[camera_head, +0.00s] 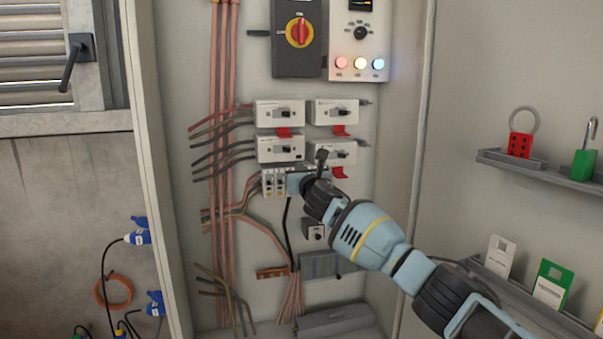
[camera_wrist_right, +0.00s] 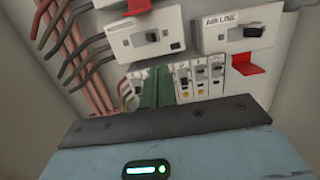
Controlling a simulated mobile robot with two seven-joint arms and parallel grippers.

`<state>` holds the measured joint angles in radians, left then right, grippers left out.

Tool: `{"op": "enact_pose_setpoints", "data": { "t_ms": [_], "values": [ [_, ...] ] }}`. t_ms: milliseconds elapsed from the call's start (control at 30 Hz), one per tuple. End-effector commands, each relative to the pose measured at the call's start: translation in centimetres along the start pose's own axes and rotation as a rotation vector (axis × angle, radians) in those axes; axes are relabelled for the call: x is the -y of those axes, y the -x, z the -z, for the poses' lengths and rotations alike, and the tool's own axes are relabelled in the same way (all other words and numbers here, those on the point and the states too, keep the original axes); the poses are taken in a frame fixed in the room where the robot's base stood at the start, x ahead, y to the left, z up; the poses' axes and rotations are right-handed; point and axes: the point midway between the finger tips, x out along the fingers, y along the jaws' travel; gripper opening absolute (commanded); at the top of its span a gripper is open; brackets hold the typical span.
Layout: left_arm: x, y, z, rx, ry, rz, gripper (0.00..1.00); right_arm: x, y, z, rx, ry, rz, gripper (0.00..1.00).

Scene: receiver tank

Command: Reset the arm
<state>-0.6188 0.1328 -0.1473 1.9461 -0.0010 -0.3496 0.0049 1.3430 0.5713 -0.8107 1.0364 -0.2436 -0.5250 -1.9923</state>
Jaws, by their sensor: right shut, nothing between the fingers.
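My right arm reaches in from the lower right in the head view, and its gripper (camera_head: 294,183) is at the electrical panel, in front of the row of small breakers (camera_head: 272,183). In the right wrist view the gripper's dark green fingers (camera_wrist_right: 157,87) are together with nothing between them. The small breakers (camera_wrist_right: 202,78) show just beyond and to the right of the fingers. I cannot tell whether the fingers touch them. My left gripper is not in view.
Several white switch units (camera_head: 280,114) with red tabs sit above the gripper. A red-yellow rotary switch (camera_head: 299,31) and an indicator panel (camera_head: 358,45) are higher up. Cabinet walls flank the panel. A shelf (camera_head: 540,170) on the right holds a red lockout hasp (camera_head: 520,145) and green padlock (camera_head: 583,163).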

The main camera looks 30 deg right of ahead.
Motion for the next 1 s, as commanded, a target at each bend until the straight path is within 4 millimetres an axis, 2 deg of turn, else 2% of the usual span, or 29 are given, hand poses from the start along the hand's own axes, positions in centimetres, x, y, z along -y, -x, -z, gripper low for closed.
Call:
{"op": "enact_pose_setpoints", "data": {
  "t_ms": [467,567,667,767,867,1000],
  "values": [
    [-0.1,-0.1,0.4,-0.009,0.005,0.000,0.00,0.0,0.0,-0.1,0.001,-0.001,0.000,0.00],
    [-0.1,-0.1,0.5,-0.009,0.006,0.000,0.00,-0.4,0.1,0.6,-0.007,-0.014,-0.007,0.00],
    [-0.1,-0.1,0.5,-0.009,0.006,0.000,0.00,-1.7,0.8,3.2,-0.039,-0.072,-0.033,0.00],
    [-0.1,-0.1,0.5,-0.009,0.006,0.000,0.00,-3.9,2.3,7.9,-0.100,-0.187,-0.073,0.00],
    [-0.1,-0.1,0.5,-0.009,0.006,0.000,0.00,-6.4,4.7,13.5,-0.182,-0.345,-0.110,0.00],
    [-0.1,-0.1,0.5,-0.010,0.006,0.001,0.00,-9.6,9.1,20.9,-0.306,-0.589,-0.137,0.00]
  ]
}}
